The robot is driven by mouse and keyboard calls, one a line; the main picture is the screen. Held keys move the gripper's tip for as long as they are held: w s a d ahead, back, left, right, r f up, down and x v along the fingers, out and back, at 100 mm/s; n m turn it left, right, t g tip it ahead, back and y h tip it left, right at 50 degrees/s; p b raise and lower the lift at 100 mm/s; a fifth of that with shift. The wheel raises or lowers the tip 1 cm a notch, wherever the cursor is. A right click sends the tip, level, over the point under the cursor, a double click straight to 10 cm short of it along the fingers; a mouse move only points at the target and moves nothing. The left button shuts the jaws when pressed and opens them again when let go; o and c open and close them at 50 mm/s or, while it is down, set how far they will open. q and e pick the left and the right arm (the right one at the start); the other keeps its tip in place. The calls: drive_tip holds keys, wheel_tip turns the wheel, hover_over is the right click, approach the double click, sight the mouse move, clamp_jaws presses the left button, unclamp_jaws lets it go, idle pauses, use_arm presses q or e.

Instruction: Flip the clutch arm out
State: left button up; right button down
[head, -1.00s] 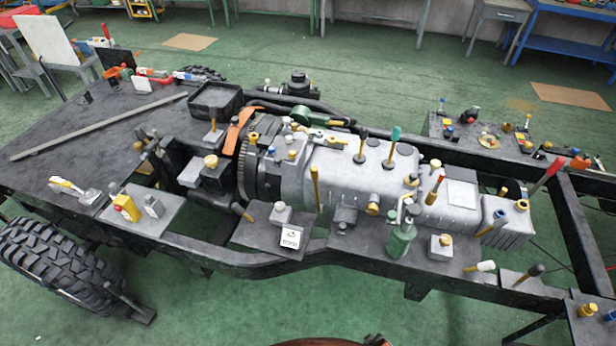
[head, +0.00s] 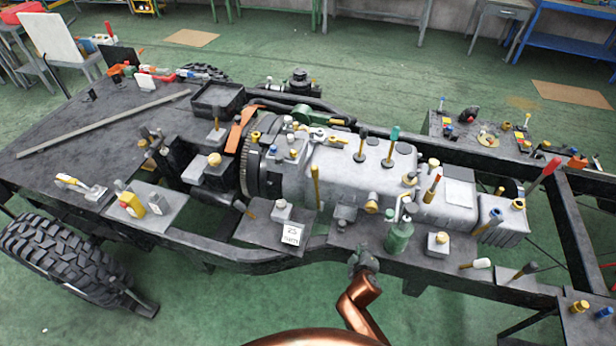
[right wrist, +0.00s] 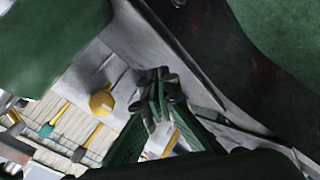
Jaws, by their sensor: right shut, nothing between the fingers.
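The gearbox (head: 345,175) lies along the middle of the black chassis frame, with its round bell housing at the left end. An orange lever-like piece (head: 240,130) stands beside the bell housing, and a green arm-shaped piece (head: 312,117) lies behind it. I cannot tell which part is the clutch arm. My right gripper (head: 363,257) is at the near chassis rail, in front of the gearbox and left of a green bottle (head: 399,238). In the right wrist view its fingers (right wrist: 156,92) are together and hold nothing. My left gripper is not in view.
Many upright coloured handles and knobs crowd the gearbox and frame, including a red-handled lever (head: 545,173) at right. A tagged plate (head: 291,234) sits left of my right gripper. A tyre (head: 65,260) stands at front left. The green floor in front is clear.

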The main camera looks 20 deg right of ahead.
drive_tip(key=w+a+r+n+t+y, duration=0.3)
drive_tip(key=w+a+r+n+t, duration=0.4)
drive_tip(key=w+a+r+n, duration=0.4)
drive_tip(key=w+a+r, duration=0.5)
drive_tip(key=w, duration=0.1)
drive_tip(key=shift+w+a+r+n+t+y, duration=0.3)
drive_tip(key=shift+a+n+y, duration=0.05)
drive_tip(key=shift+n+y, duration=0.05)
drive_tip(key=w+d, duration=0.4)
drive_tip(key=w, duration=0.4)
drive_tip(key=shift+w+d, duration=0.2)
drive_tip(key=shift+w, duration=0.05)
drive_tip(key=shift+f, duration=0.1)
